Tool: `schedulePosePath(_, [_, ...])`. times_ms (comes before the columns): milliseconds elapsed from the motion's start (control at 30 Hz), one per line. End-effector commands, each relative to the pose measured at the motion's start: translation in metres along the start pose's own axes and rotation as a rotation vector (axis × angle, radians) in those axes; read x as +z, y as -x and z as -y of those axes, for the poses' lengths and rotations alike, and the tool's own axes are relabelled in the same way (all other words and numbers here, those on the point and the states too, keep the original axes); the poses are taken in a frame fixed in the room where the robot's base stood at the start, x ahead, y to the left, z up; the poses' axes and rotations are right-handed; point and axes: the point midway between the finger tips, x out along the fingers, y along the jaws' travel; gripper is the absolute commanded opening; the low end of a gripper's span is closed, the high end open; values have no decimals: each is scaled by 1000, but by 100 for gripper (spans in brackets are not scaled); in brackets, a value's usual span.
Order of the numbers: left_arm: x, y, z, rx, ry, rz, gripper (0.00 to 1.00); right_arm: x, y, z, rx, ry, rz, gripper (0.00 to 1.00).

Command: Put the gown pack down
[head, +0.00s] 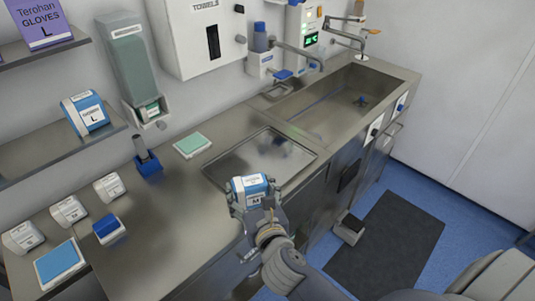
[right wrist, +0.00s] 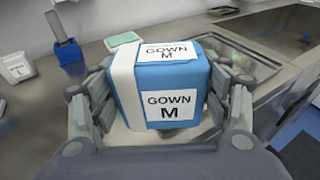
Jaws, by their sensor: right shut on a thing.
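The gown pack (head: 250,187) is a blue and white block with a white label. In the right wrist view the gown pack (right wrist: 170,85) reads "GOWN M" on its front and top. My right gripper (head: 254,204) is shut on it, with fingers on both sides in the right wrist view (right wrist: 160,105). The pack is upright in front of the steel tray (head: 222,175) set in the counter. I cannot tell whether its underside touches the counter or tray edge. My left gripper is not in view.
The steel counter (head: 150,225) holds several white packs (head: 68,211), a blue pad (head: 59,262), a green pad (head: 192,145) and a blue holder (head: 149,167). A sink (head: 345,95) lies at the back right. Another gown-like pack (head: 86,113) stands on the left shelf.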

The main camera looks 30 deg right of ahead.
Motion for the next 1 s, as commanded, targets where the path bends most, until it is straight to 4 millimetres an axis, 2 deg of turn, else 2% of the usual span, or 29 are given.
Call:
schedulePosePath(33, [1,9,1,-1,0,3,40,5,-7,3,26,7,1,43])
schedulePosePath(267, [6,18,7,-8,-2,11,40,6,-30,7,99,20,5,43])
schedulePosePath(367, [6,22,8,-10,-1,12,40,9,-48,6,102,19,7,43])
schedulePosePath(800, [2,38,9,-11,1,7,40,18,-150,-3,101,19,5,43])
schedulePosePath(1000, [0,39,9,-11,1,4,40,19,-173,-6,102,19,5,43])
